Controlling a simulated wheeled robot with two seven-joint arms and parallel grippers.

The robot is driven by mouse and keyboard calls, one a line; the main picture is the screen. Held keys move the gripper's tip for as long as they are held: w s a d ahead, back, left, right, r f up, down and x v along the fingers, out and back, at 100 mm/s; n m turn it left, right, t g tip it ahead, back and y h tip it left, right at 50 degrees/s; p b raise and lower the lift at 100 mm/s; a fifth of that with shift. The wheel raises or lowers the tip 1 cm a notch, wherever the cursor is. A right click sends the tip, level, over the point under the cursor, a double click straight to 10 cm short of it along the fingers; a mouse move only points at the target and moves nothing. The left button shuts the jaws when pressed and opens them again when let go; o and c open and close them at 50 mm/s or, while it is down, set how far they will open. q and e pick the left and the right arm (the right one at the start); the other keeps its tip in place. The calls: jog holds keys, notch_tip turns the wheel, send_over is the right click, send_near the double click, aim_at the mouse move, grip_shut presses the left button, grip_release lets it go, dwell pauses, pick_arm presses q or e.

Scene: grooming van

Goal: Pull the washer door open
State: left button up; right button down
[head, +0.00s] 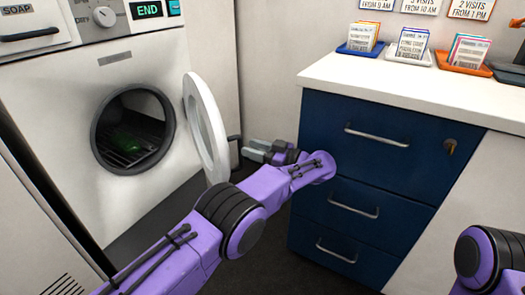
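The white washer (60,100) stands at the left. Its round door (206,128) is swung wide open on the right side of the dark opening (132,130), seen nearly edge-on. A dark handle (235,140) sticks out from the door's outer side. My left gripper (250,150) is just right of the door, its grey fingers pointing left toward the handle. The fingers look a little apart, with nothing visible between them; they appear clear of the handle. My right gripper is out of view; only part of that arm shows at the lower right.
A blue drawer cabinet (345,190) with a white top (420,90) stands right of my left gripper. Card trays (410,55) sit on the top. Something green (128,141) lies inside the washer. The panel display (146,10) reads END. Dark floor lies between washer and cabinet.

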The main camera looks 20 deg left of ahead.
pick_arm(q)
jog(key=d+b, duration=0.1)
jog(key=d, duration=0.2)
jog(key=s+d+b, duration=0.1)
jog(key=d, duration=0.1)
jog(key=shift+s+d+b, duration=0.1)
jog(key=shift+d+b, duration=0.25)
jog(key=shift+d, duration=0.05)
